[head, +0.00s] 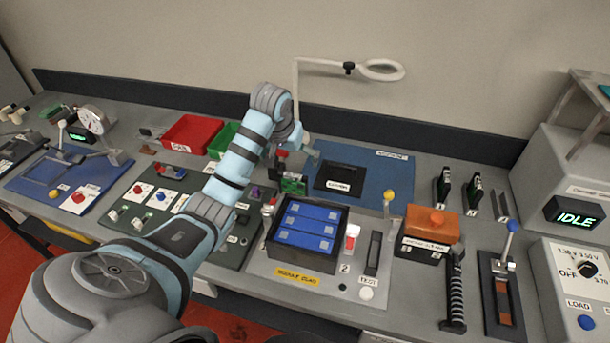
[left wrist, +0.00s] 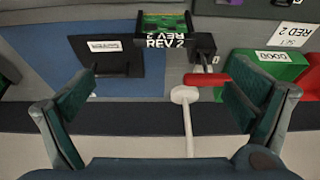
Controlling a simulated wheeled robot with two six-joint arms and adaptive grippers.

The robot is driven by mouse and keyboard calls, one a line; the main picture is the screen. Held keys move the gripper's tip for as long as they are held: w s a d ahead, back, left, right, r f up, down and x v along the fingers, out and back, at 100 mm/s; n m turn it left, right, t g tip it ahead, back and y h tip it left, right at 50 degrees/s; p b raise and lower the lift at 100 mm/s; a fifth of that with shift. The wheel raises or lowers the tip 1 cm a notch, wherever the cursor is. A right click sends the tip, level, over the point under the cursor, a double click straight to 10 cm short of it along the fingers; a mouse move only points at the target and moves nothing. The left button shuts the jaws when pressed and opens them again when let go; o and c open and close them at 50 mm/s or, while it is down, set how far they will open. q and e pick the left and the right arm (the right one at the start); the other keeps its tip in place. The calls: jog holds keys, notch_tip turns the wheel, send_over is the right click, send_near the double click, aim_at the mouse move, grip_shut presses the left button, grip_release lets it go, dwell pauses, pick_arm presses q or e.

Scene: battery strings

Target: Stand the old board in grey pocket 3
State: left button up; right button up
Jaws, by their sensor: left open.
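A green board (head: 294,184) stands upright in a dark holder behind the blue battery module. In the left wrist view the green board (left wrist: 165,22) sits at the top centre, above a white REV 2 label. Whether it is the old board I cannot tell. My left gripper (head: 297,157) is just behind and above it. In the left wrist view its fingers are wide apart, empty, and clear of the board. Pocket numbers are unreadable. My right gripper is out of view.
The battery tray (head: 302,262) stands in front, the blue mat (head: 366,155) behind. An orange-topped box (head: 432,224) and yellow-knobbed lever (head: 388,198) stand rightward.

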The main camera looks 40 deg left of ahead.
aim_at(292, 177)
pick_arm(q)
jog(key=x, duration=0.4)
jog(key=s+x, duration=0.1)
jog(key=x, duration=0.1)
jog(key=shift+d+f+b, duration=0.1)
jog(key=shift+f+b, duration=0.3)
jog(key=shift+f, duration=0.05)
jog(key=x, duration=0.3)
jog(key=b+x, duration=0.1)
jog(key=x, duration=0.2)
jog(key=shift+a+f, duration=0.2)
jog(key=shift+a, duration=0.1)
jog(key=shift+s+r, duration=0.1)
jog(key=shift+r, duration=0.05)
jog(key=shift+c, duration=0.2)
jog(key=c, duration=1.3)
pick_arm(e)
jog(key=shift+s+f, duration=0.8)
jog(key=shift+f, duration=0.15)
pick_arm(q)
jog(key=shift+o, duration=0.2)
jog(key=shift+r, duration=0.1)
